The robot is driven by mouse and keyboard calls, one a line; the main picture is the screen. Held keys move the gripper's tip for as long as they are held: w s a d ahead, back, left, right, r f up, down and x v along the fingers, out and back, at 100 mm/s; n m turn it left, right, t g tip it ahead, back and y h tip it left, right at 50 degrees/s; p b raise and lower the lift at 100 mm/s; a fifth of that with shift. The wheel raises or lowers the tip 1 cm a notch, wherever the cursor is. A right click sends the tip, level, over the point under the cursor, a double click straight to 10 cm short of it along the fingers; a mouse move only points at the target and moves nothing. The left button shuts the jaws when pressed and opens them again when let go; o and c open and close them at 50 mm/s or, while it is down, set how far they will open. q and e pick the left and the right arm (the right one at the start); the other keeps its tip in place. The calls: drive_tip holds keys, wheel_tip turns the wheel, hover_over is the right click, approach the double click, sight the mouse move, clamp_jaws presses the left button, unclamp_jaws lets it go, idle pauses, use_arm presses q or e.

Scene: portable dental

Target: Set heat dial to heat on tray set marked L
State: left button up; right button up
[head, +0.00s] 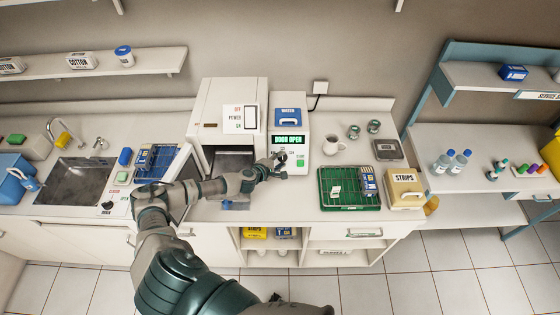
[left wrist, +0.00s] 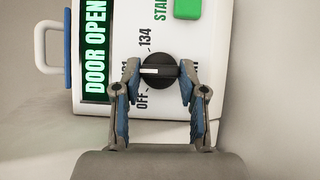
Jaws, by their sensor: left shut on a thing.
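The black heat dial (left wrist: 159,71) sits on the white steriliser's control panel (head: 304,160). My left gripper (left wrist: 158,88) is shut on the dial, one finger on each side. In the head view my left gripper (head: 280,159) reaches the panel below the green "DOOR OPEN" display (head: 288,140). The steriliser (head: 215,100) has an open chamber (head: 235,155). A blue tray set (head: 145,160) and a green tray set (head: 328,201) stand on either side; I cannot read an L.
The open door (head: 182,160) stands left of the chamber, beside my arm. A green start button (head: 299,163) is close to my gripper. A mug (head: 333,144) and a strips box (head: 404,190) stand right. A sink (head: 80,178) is left.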

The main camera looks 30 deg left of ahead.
use_arm(q)
drive_tip(key=shift+s+f, duration=0.1)
drive_tip(key=shift+f, duration=0.15)
drive_tip(key=o, duration=1.1)
drive_tip(key=shift+o, duration=0.2)
drive_tip(key=shift+w, duration=0.2)
drive_tip(key=shift+a, duration=0.1)
drive_tip(key=shift+s+r, duration=0.1)
drive_tip(key=shift+s, duration=0.05)
drive_tip(key=v, duration=1.1)
drive_tip(key=shift+s, duration=0.25)
drive_tip(key=shift+a+r, duration=0.1)
drive_tip(key=shift+r, duration=0.05)
